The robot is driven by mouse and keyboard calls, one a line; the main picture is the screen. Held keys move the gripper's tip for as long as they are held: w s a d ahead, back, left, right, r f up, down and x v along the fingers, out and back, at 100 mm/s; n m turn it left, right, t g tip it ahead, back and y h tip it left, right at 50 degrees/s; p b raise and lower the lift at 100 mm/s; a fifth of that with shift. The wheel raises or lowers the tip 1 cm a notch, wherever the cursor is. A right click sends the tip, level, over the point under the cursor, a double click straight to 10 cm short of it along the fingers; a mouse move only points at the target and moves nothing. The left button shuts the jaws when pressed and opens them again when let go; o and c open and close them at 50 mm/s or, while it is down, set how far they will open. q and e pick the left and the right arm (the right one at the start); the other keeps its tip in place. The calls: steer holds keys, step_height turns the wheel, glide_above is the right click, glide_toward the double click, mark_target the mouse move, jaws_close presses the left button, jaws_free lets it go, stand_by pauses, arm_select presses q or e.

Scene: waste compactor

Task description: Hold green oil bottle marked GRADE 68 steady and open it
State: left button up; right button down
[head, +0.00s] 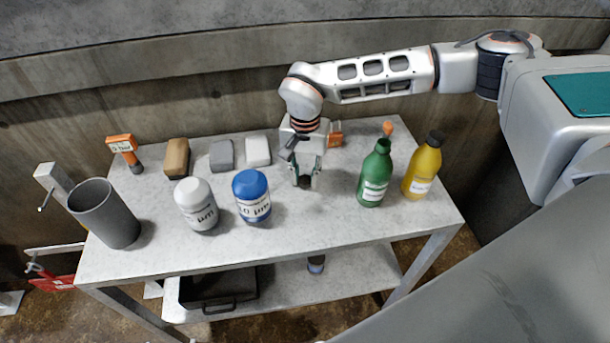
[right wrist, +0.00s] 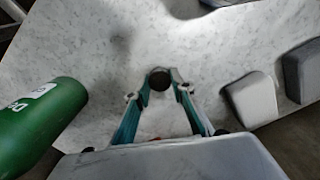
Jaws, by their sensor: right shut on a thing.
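The green oil bottle (head: 375,177) stands upright on the right part of the table, with a white label too small to read for certain. No dark cap shows on its neck. It also shows, cut off, at the left edge of the right wrist view (right wrist: 38,125). My right gripper (head: 305,183) is to the left of the bottle, apart from it, pointing down. It is shut on a small dark round cap (right wrist: 160,79), held between the fingertips. My left gripper is not in view.
A yellow bottle (head: 423,168) with a dark cap stands right of the green one. A blue-lidded jar (head: 252,197), a white jar (head: 197,205) and a grey cup (head: 105,213) stand to the left. Blocks (head: 221,156) lie at the back. The table front between jar and bottle is clear.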

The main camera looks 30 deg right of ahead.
mark_target(305, 180)
steer(key=shift+f, duration=0.15)
steer(key=c, duration=1.7)
jaws_free()
step_height(305, 180, up, 12)
steer(key=shift+r+p, duration=0.15)
steer(key=shift+p, duration=0.2)
steer(key=shift+s, duration=0.1)
